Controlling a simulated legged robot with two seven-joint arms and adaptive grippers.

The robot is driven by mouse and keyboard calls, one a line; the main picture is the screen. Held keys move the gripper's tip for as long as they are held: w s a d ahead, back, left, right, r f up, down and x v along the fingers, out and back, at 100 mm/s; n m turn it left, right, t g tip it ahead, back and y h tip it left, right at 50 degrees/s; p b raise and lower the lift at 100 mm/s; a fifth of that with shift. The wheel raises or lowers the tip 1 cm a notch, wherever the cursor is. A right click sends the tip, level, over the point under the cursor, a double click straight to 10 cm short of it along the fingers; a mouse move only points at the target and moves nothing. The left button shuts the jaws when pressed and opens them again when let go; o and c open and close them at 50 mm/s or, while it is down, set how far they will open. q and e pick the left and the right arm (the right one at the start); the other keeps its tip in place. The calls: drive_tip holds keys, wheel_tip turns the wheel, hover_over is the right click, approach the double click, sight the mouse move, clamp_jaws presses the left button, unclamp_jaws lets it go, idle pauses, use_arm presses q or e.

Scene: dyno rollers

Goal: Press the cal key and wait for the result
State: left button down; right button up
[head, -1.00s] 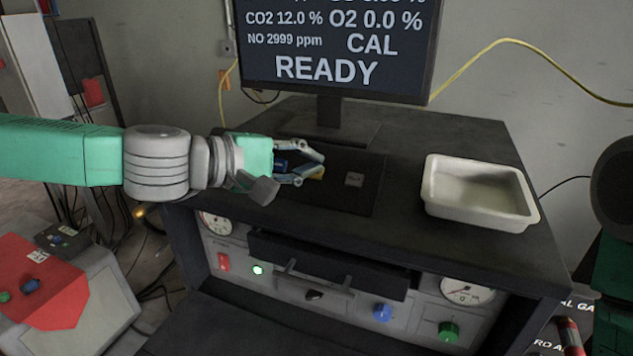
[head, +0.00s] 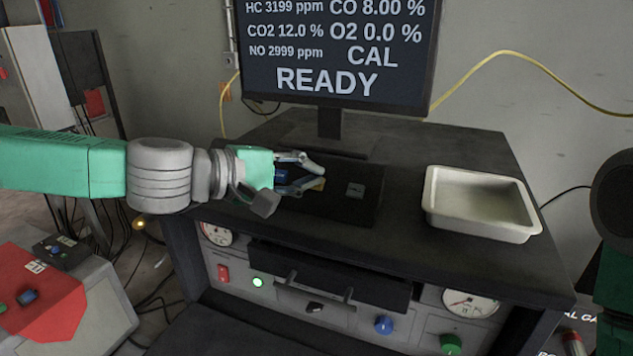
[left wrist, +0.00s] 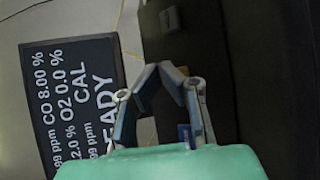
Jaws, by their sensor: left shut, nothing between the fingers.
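The monitor (head: 340,50) reads HC 3199 ppm, CO 8.00 %, CO2 12.0 %, O2 0.0 %, NO 2999 ppm and CAL READY. A black key panel (head: 340,207) lies before it on the cabinet. A small grey key (head: 355,190) sits on its right part; its label is too small to read. It also shows in the left wrist view (left wrist: 169,18). A yellow key is partly hidden by my fingers, and a blue key (left wrist: 184,132) shows between them. My left gripper (head: 321,177) is shut and empty over the panel, left of the grey key. My right gripper is out of view.
A white tray (head: 480,226) stands at the cabinet's right. Gauges, knobs and a green light (head: 258,282) are on the cabinet front, around a dark drawer-like part (head: 330,270). A red-topped box (head: 40,305) stands at lower left. A yellow cable runs behind the monitor.

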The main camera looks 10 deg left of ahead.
use_arm(q)
drive_tip(key=shift+a, duration=0.15)
drive_tip(key=shift+f, duration=0.1)
idle(0.3)
drive_tip(key=shift+w+d+f+b, duration=0.15)
drive_tip(key=shift+w+d+b, duration=0.1)
drive_tip(key=shift+b, duration=0.1)
drive_tip(key=shift+w+f+b, duration=0.2)
drive_tip(key=shift+f+b, duration=0.1)
idle(0.6)
drive_tip(key=shift+r, duration=0.1)
drive_tip(key=shift+s+a+r+p, duration=0.15)
drive_tip(key=shift+s+r+p, duration=0.35)
drive_tip(key=shift+r, duration=0.05)
